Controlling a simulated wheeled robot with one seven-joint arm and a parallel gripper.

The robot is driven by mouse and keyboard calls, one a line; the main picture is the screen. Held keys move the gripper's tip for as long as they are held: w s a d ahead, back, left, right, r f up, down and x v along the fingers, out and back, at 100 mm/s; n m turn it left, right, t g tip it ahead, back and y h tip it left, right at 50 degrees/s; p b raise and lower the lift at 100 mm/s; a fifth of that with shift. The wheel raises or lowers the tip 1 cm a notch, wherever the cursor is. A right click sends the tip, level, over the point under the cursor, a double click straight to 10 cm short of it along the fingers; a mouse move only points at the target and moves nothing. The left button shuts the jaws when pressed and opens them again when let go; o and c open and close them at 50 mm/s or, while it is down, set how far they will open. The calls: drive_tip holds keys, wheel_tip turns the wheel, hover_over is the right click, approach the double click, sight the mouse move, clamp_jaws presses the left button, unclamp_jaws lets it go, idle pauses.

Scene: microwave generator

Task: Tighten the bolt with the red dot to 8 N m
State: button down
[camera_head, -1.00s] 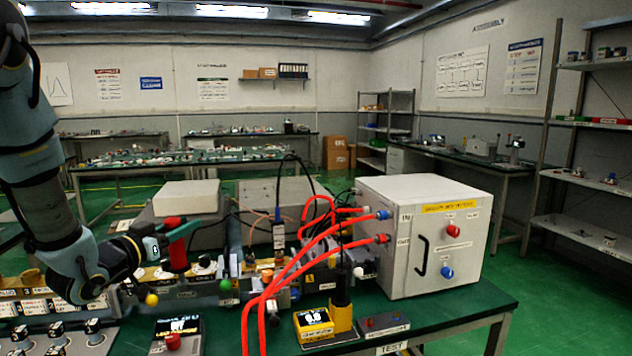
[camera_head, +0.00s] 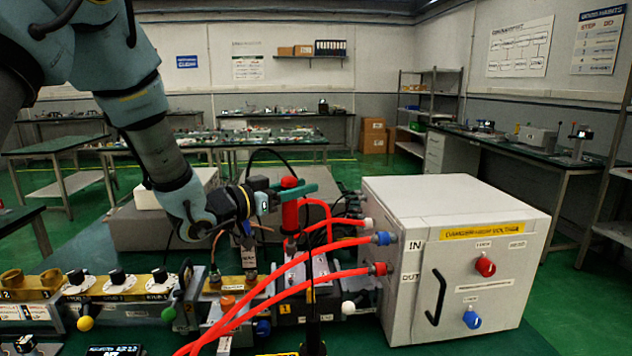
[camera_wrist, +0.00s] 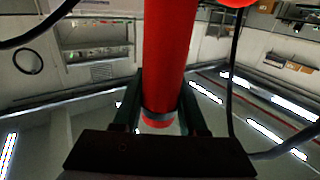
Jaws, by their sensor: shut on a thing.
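My gripper (camera_head: 293,190) is shut on an upright red-handled tool (camera_head: 290,214), seen near the middle of the head view. The tool stands above the equipment row, just left of the white high-voltage box. Its lower end is close to the parts and red hoses there; I cannot tell whether it touches anything. In the wrist view the red tool handle (camera_wrist: 168,50) runs between the two dark fingers of my gripper (camera_wrist: 160,108). I cannot make out a bolt with a red dot.
The white box (camera_head: 455,215) with red and blue knobs stands on the right. Thick red hoses (camera_head: 275,283) curve from its left side across the front. A row of black knobs (camera_head: 117,276) and brass parts stands at left. Black cables hang behind the tool.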

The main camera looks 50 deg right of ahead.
drive_tip(key=shift+f, duration=0.15)
drive_tip(key=shift+a+b, duration=0.3)
idle(0.7)
drive_tip(key=shift+f+b, duration=0.2)
drive_tip(key=shift+b, duration=0.1)
idle(0.6)
drive_tip(key=shift+f+b, duration=2.4)
drive_tip(key=shift+f, duration=0.4)
drive_tip(key=shift+f+b, duration=0.95)
idle(2.2)
